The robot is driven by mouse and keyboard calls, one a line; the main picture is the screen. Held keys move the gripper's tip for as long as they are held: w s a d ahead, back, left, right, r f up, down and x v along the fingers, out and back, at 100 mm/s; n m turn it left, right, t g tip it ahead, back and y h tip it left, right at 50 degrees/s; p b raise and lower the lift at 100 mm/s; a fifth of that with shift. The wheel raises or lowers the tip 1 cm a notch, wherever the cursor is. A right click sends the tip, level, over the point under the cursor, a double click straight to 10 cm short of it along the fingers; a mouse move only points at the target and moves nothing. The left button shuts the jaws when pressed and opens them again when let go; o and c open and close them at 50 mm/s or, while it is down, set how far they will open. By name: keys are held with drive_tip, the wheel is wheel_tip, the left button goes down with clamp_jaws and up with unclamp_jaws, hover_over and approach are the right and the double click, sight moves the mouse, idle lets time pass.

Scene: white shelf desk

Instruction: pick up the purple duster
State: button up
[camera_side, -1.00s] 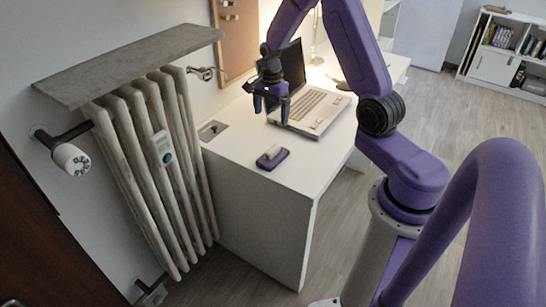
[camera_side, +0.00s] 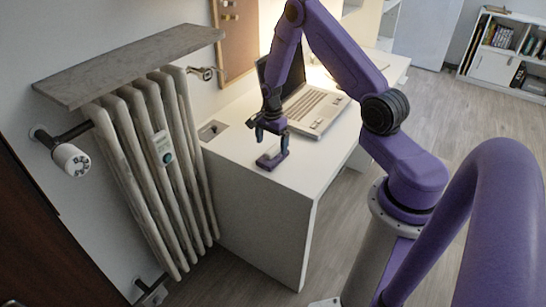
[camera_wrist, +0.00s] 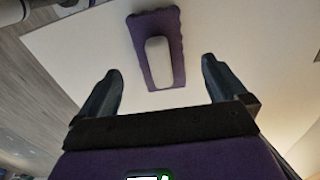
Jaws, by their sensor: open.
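The purple duster (camera_side: 268,162) lies flat on the white desk near its front end, partly hidden behind my gripper in the side view. In the wrist view the duster (camera_wrist: 174,36) is a purple pad with a pale grey raised handle, beyond the fingertips and roughly centred between them. My gripper (camera_side: 270,147) is above the duster and points down. In the wrist view my gripper (camera_wrist: 160,82) has its two fingers wide apart with nothing between them. I cannot tell exactly how high the fingertips are above the duster.
An open laptop (camera_side: 318,108) stands on the desk (camera_side: 262,200) behind my gripper. A small grey plate (camera_side: 211,130) is set in the desktop to the left. A radiator (camera_side: 150,165) with a shelf above it stands left of the desk.

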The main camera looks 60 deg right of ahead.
sight(273, 149)
drive_tip(key=f, duration=0.3)
drive_tip(key=shift+d+f, duration=0.35)
drive_tip(key=shift+f, duration=0.7)
drive_tip(key=c, duration=1.1)
